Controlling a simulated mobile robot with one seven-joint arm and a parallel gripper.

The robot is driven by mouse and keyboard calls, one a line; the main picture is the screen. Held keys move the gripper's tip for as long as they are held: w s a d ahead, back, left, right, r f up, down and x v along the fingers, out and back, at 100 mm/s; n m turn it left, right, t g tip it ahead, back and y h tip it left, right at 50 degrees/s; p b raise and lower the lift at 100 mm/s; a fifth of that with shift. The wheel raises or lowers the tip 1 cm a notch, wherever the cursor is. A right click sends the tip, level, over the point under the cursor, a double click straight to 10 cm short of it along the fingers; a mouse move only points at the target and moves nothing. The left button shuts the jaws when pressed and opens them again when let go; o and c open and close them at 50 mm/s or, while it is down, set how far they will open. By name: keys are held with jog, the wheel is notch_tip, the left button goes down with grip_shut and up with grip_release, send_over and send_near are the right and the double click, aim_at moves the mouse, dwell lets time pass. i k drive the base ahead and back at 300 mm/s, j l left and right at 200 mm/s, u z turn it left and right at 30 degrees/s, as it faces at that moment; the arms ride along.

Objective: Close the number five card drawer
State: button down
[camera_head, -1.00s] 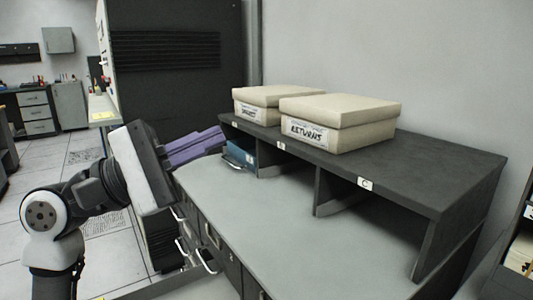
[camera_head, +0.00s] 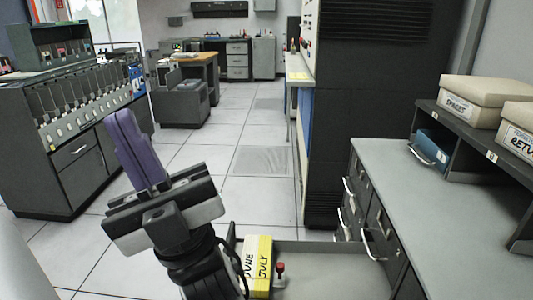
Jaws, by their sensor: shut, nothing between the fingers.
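An open drawer (camera_head: 330,262) sticks out to the left from the grey cabinet under the desk, at the bottom of the view. It holds card blocks marked JUNE and JULY (camera_head: 258,262) and a small red-knobbed part (camera_head: 280,272). No drawer number is readable, so I cannot tell whether this is number five. My gripper (camera_head: 122,118) has purple fingers, shut and empty. It is raised left of the drawer, pointing up and away from it, apart from everything. My wrist hides part of the drawer's left end.
Other drawer handles (camera_head: 368,246) line the cabinet front. A tall black cabinet (camera_head: 360,110) stands behind. A grey machine (camera_head: 80,150) stands left; open tiled floor lies between.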

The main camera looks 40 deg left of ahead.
aim_at(315, 270)
jog(key=j+u, duration=0.3)
jog(key=j, duration=0.3)
jog(key=j+u, duration=0.3)
jog(key=j, duration=0.3)
jog(key=k+j+z, duration=0.1)
jog(key=k+j, duration=0.15)
